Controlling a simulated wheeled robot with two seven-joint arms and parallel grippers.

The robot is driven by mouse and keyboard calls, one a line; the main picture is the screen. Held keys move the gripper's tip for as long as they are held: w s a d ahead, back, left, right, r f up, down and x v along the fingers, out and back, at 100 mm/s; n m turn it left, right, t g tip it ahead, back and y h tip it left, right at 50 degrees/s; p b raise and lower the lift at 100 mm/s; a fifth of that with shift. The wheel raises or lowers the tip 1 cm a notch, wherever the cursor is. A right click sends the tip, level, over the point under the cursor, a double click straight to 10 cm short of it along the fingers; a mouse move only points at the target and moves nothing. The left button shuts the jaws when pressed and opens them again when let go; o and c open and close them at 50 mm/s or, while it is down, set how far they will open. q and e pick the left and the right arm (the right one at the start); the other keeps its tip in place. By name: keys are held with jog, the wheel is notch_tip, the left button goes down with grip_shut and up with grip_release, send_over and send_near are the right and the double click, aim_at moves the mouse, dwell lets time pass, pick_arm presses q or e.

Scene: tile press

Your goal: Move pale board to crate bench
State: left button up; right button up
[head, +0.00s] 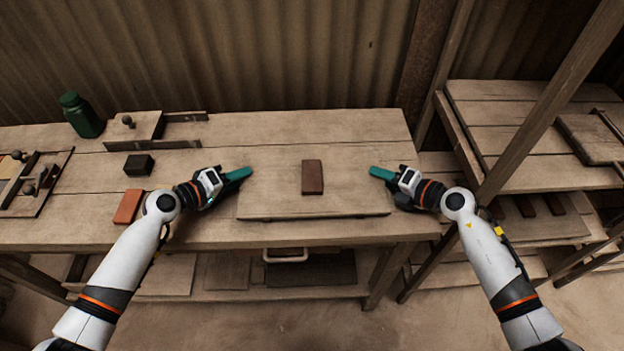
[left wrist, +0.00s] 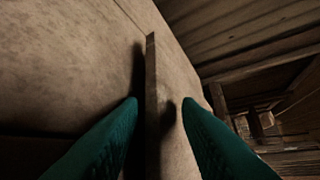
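The pale board (head: 275,195) lies flat on the wooden workbench (head: 340,125), with a dark brown tile (head: 313,177) on its middle. My left gripper (head: 240,173) is at the board's left edge. In the left wrist view its teal fingers (left wrist: 160,105) are apart, with the edge of the board (left wrist: 152,90) between them and a gap seen on each side. My right gripper (head: 380,172) is at the board's right edge. Its finger gap and any contact with the board cannot be made out. I cannot tell which surface is the crate bench.
A green bottle (head: 82,115), a black block (head: 138,165) and an orange brick (head: 128,207) stand left on the workbench. A wooden rack (head: 530,142) with a post (head: 550,100) is at the right. The workbench behind the board is clear.

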pick_arm(q)
grip_shut()
pick_arm(e)
grip_shut()
pick_arm(q)
jog(key=shift+r, duration=0.1)
pick_arm(e)
jog(key=shift+r, duration=0.1)
